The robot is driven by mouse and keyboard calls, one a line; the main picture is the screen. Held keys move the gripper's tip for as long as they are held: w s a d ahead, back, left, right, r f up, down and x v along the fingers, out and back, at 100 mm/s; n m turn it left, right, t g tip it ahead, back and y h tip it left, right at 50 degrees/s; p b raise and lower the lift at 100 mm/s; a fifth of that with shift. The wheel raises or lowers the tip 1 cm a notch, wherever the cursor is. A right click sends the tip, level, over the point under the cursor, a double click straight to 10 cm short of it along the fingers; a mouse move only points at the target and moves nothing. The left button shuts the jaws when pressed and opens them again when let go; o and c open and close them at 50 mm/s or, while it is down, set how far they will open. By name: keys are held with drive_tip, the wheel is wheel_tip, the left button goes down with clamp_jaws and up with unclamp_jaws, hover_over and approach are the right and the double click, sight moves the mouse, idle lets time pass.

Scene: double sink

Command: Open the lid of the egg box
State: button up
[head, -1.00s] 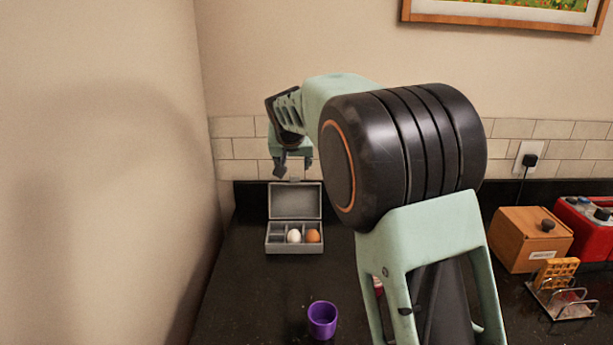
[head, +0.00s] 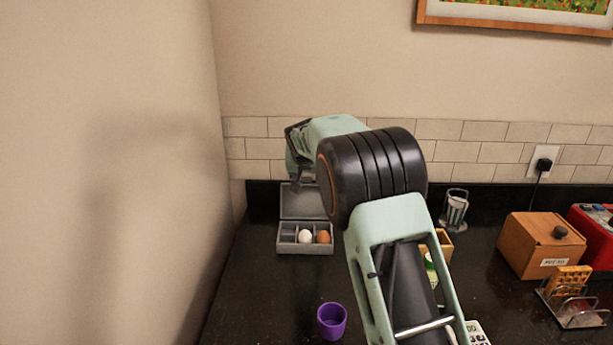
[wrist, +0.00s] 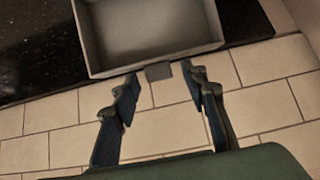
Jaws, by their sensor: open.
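The grey egg box (head: 305,250) sits on the dark counter near the left wall. Its lid (head: 303,204) stands raised at the back, so the box is open. A white egg and a brown egg show inside. My gripper (head: 304,184) is at the lid's upper edge, partly hidden by my arm. In the wrist view the lid (wrist: 150,28) fills the top, with a small tab (wrist: 158,72) on its edge. My open gripper (wrist: 162,82) has one finger on each side of the tab. I cannot tell whether a finger touches the lid.
A purple cup (head: 332,320) stands in front of the box. A wooden box (head: 540,245), a toast rack (head: 572,305) and a red appliance (head: 592,235) stand at the right. The tiled wall (head: 500,150) is close behind the lid. Counter left of the cup is clear.

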clamp_jaws()
drive_tip(key=shift+s+f+b, duration=0.15)
drive_tip(key=shift+f+b, duration=0.05)
drive_tip(key=shift+b, duration=0.8)
drive_tip(key=b, duration=0.3)
drive_tip(key=s+t+b, duration=0.1)
drive_tip(key=b, duration=0.2)
drive_tip(key=shift+s+r, duration=0.2)
drive_tip(key=shift+s, duration=0.1)
drive_tip(key=shift+s+r+b, duration=0.3)
drive_tip(key=shift+s+b, duration=0.35)
drive_tip(key=shift+s, duration=0.1)
